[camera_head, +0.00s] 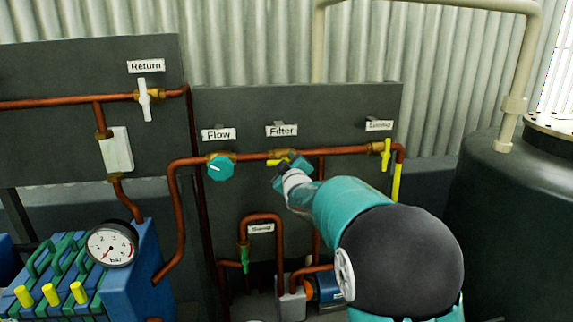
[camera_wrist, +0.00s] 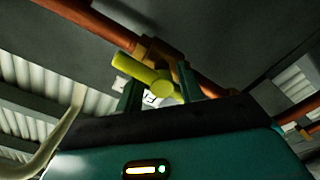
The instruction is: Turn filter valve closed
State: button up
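The filter valve has a yellow handle (camera_head: 277,163) on the copper pipe, below the "Filter" label (camera_head: 282,130). In the head view the handle lies roughly along the pipe, and my gripper (camera_head: 291,169) is right at it, partly hiding it. In the wrist view the yellow handle (camera_wrist: 138,71) is close in front of my gripper (camera_wrist: 160,88). Its rounded hub lies between the two teal fingers, and its bar reaches out past the left finger. The fingers stand apart, with a gap seen on each side of the hub; I cannot tell whether either touches the handle.
A teal flow knob (camera_head: 221,167) is left of the filter valve. Another yellow-handled valve (camera_head: 386,155) is at the right pipe end. A white return valve (camera_head: 145,99) is upper left. A pressure gauge (camera_head: 111,245) is lower left, and a dark tank (camera_head: 515,200) stands at right.

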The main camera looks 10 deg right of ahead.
grip_shut()
jog(key=shift+m, duration=0.4)
jog(key=m, duration=0.2)
jog(key=shift+d+m, duration=0.1)
jog(key=shift+m, duration=0.2)
jog(key=m, duration=0.5)
jog(key=shift+d, duration=0.1)
jog(key=m, duration=0.5)
jog(key=shift+c, duration=1.5)
grip_release()
jog(key=m, duration=0.4)
jog(key=shift+m, duration=0.3)
jog(key=shift+o, duration=0.2)
